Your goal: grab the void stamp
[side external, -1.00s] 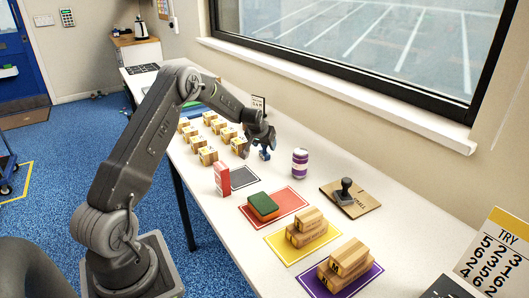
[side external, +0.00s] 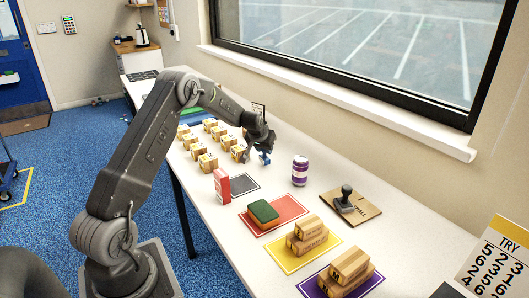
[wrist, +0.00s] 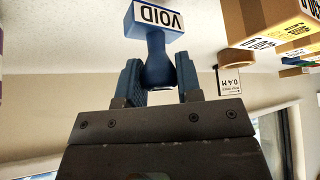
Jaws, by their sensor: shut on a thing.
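The void stamp (wrist: 158,42) is blue, with a rounded handle and a block whose white label reads VOID. In the wrist view my gripper (wrist: 160,80) is shut on its handle, one finger on each side. In the side external view the stamp (side external: 265,158) is a small blue shape under my gripper (side external: 262,150), beside the wooden blocks. It looks a little above the white table, though the gap is hard to judge.
Several labelled wooden blocks (side external: 208,162) stand left of my gripper. A red box (side external: 222,186), a dark mat (side external: 246,184) and a purple can (side external: 300,171) are nearer. A black stamp (side external: 346,199) stands on a brown board. Wooden blocks sit on yellow and purple mats.

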